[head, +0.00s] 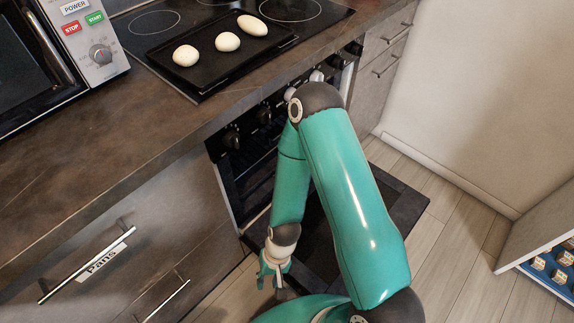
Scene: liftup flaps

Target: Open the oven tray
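The oven (232,183) is under the counter, and its door (405,188) is folded down, lying low over the floor. Part of the dark oven cavity shows to the left of my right arm. My arm hides much of the cavity and door, so I cannot make out a tray inside. My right gripper (274,273) points down near the left side of the lowered door. Its fingers are small and partly overlapped, and I cannot tell if they hold anything. My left gripper is not in view.
A black baking tray (212,75) with three pale dough pieces sits on the hob (150,22). A microwave (70,60) stands at the upper left. Floor (465,225) is clear to the right.

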